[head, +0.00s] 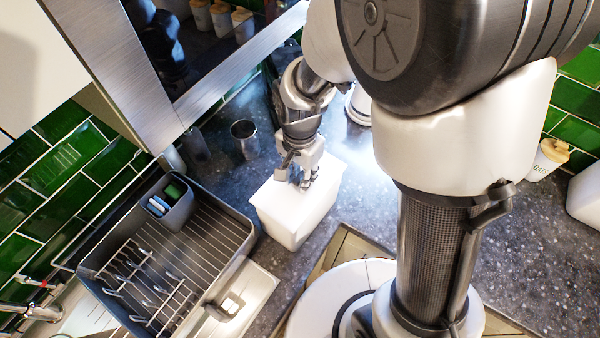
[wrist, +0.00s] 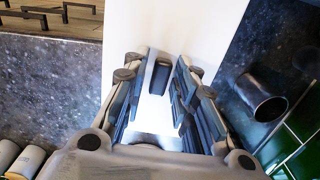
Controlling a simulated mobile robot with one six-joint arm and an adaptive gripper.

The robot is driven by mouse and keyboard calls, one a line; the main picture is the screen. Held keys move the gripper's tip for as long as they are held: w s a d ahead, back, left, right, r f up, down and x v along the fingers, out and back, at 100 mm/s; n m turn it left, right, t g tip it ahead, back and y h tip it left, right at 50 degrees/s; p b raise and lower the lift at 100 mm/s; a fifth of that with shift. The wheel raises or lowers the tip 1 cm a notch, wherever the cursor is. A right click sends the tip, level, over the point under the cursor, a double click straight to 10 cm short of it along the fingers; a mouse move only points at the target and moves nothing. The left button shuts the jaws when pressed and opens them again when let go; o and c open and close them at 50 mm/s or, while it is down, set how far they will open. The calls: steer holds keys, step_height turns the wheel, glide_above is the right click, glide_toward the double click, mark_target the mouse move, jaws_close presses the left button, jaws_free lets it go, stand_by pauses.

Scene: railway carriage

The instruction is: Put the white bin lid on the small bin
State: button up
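A white bin (head: 292,226) with tapering sides stands upright on the dark speckled counter, right of the dish rack. A flat white top, seemingly the white lid (head: 280,197), covers it; I cannot make out a seam between the two. In the wrist view the white lid (wrist: 215,30) fills the middle, with a small dark handle (wrist: 160,76) on it. My gripper (head: 306,181) points down just above the lid. In the wrist view its fingers (wrist: 161,85) stand apart on both sides of the handle, with narrow gaps showing. My arm hides the bin's back edge.
A dish rack (head: 215,225) with a cutlery cup (head: 168,205) stands close left of the bin. A dark metal cup (head: 245,138) stands behind it, also in the wrist view (wrist: 265,95). A white container (head: 586,195) and a lidded jar (head: 546,160) are at right.

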steer(key=shift+o, duration=1)
step_height(320, 180, up, 12)
stand_by(0.5)
steer(key=s+d+f+n+t+b, duration=0.2)
steer(key=s+d+n+b, duration=0.2)
steer(key=s+d+b, duration=0.1)
steer(key=s+d+f+n+t+b, duration=0.1)
steer(key=s+d+n+t+b, duration=0.1)
steer(key=s+d+n+b, duration=0.2)
steer(key=s+d+b, duration=0.2)
steer(key=s+b, duration=0.1)
steer(key=s, duration=0.1)
steer(key=shift+s+f+t, duration=0.25)
steer(key=shift+f+t, duration=0.05)
steer(key=shift+f, duration=0.1)
